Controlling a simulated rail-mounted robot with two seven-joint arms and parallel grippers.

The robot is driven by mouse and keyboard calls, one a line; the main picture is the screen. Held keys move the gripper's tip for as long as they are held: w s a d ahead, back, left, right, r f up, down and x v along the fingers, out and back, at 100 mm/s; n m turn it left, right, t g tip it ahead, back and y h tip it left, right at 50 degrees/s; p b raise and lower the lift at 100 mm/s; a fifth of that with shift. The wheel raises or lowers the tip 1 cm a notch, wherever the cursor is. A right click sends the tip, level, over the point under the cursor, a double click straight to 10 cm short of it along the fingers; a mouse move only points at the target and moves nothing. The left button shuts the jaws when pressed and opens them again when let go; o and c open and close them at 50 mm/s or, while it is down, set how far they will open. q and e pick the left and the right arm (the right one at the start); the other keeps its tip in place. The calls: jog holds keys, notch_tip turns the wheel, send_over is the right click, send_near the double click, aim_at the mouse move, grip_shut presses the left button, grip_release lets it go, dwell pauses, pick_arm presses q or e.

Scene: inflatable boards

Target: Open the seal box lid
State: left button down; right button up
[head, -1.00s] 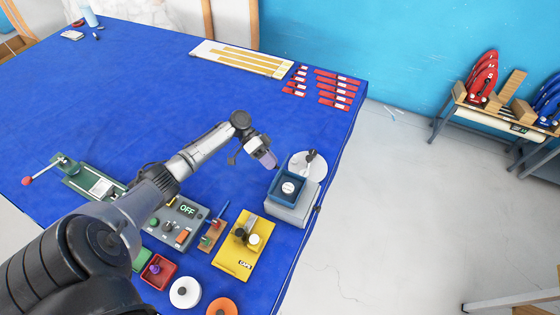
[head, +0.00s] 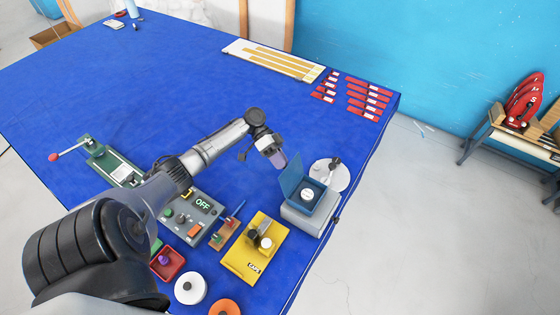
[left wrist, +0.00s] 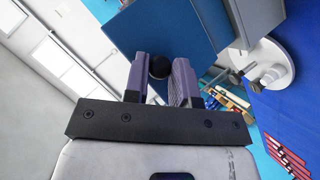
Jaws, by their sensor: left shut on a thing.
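The blue seal box (head: 325,207) sits on a light grey base at the table's right edge, with a white round piece (head: 307,194) inside. Its blue lid (head: 291,176) stands raised on the box's left side, so the box is open. My left gripper (head: 278,160) is at the outer face of the lid, near its upper edge. In the left wrist view my gripper (left wrist: 160,78) is shut on a dark round knob (left wrist: 160,66) on the blue lid (left wrist: 165,30). My right gripper is not in view.
A white disc device (head: 330,175) stands just behind the box. A yellow plate (head: 240,262), a grey control panel reading OFF (head: 190,222) and a red tray (head: 168,264) lie in front. Red strips (head: 368,98) lie at the far right; the blue table's middle is clear.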

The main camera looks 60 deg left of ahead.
pick_arm(q)
jog(key=shift+d+f, duration=0.1)
jog(key=shift+f, duration=0.45)
jog(key=c, duration=1.3)
grip_release()
jog(key=shift+o, duration=0.7)
jog(key=shift+w+d+r, duration=0.1)
jog(key=shift+w, duration=0.1)
jog(key=shift+o, duration=1.1)
jog(key=shift+d, duration=0.1)
jog(key=shift+r, duration=0.2)
jog(key=b+v, duration=0.4)
jog(key=v, duration=1)
